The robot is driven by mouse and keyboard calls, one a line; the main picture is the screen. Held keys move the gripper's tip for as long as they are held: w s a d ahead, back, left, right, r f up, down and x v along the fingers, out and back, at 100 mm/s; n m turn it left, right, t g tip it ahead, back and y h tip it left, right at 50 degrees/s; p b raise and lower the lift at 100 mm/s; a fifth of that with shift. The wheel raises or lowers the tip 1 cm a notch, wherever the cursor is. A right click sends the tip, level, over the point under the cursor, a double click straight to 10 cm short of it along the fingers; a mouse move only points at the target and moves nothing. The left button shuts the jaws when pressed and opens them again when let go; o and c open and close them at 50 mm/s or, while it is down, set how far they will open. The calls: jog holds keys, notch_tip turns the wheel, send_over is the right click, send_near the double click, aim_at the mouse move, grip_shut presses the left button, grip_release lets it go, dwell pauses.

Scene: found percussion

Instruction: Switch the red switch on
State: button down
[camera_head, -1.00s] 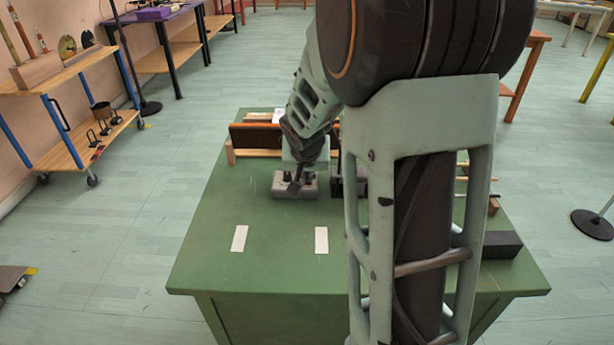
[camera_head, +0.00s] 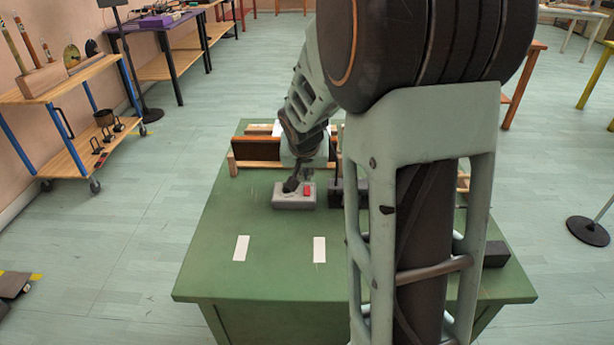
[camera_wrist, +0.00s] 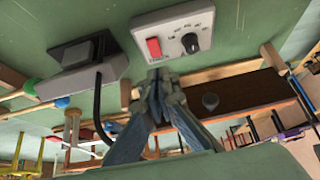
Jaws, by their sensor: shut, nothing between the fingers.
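The red switch (camera_head: 307,189) is a small red rocker on the right part of a grey box (camera_head: 294,204) that sits on the green table. In the wrist view the red switch (camera_wrist: 154,47) is beside a black knob (camera_wrist: 190,42) on the pale box face (camera_wrist: 172,30). My gripper (camera_head: 292,185) is shut and empty, over the left part of the box in the head view. In the wrist view its closed fingertips (camera_wrist: 157,78) show just below the red switch. I cannot tell whether they touch the box. Which way the rocker is tilted is unclear.
A dark box (camera_head: 335,194) stands right of the grey box. Wooden racks (camera_head: 250,153) lie behind it. Two white strips (camera_head: 241,248) mark the clear front of the green table (camera_head: 270,275). A black cable (camera_wrist: 97,110) hangs near my fingers in the wrist view.

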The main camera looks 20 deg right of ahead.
jog(key=s+a+r, duration=0.3)
jog(key=s+r, duration=0.1)
jog(key=s, duration=0.3)
jog(key=shift+r, duration=0.3)
